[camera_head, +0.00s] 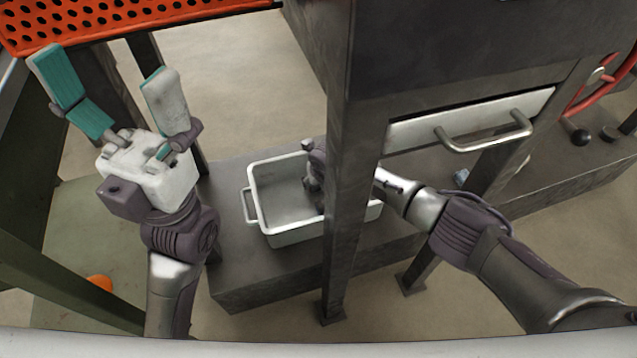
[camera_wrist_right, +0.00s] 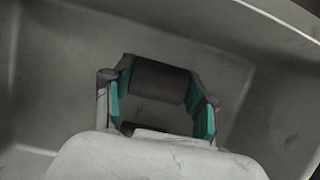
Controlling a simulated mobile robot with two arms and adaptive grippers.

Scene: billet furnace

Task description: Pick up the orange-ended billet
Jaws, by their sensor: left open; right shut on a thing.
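A dark grey cylindrical billet (camera_wrist_right: 160,80) lies between the teal-padded fingers of my right gripper (camera_wrist_right: 161,92) in the right wrist view. The gripper is shut on it, inside the pale tray (camera_wrist_right: 60,60). No orange end shows on this billet, so I cannot tell its end colour. In the head view the tray (camera_head: 252,180) stands on a low dark bench, and a dark post hides part of my right gripper and of the tray. My left gripper (camera_head: 104,72) is open and empty, raised at the left, apart from the tray.
The dark post (camera_head: 350,190) stands in front of my right forearm. An orange perforated panel (camera_head: 110,18) is at the upper left. A small orange object (camera_head: 98,282) shows low left.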

